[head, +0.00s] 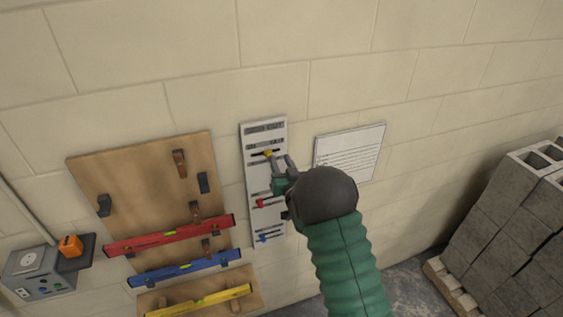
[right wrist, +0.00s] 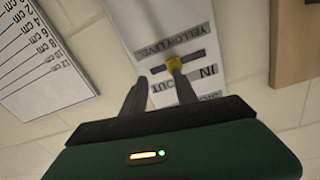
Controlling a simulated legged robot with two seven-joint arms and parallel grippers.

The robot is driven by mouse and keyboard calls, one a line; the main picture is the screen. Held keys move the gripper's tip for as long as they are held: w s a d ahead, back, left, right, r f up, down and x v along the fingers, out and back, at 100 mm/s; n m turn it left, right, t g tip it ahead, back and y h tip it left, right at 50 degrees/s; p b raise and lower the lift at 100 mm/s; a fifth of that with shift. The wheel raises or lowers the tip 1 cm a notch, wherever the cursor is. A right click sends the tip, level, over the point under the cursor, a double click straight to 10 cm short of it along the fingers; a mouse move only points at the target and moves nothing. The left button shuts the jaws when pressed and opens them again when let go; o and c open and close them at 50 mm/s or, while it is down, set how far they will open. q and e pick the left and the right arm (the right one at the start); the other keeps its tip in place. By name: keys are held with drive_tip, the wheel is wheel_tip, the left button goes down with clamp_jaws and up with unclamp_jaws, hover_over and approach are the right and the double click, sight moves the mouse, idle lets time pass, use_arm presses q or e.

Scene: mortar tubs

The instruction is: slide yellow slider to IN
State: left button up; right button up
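The yellow slider (head: 268,153) is a small knob in a short dark slot near the top of a white panel (head: 252,185) on the wall. My left gripper is out of view.
Red (head: 260,203) and blue (head: 264,238) sliders sit lower on the panel. A wooden tool board (head: 130,170) with coloured levels hangs to the left. A white sheet (head: 349,152) is on the wall to the right. Grey blocks (head: 510,220) are stacked at far right.

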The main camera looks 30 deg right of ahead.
drive_tip(key=shift+w+d+r, duration=0.1)
drive_tip(key=shift+r, duration=0.15)
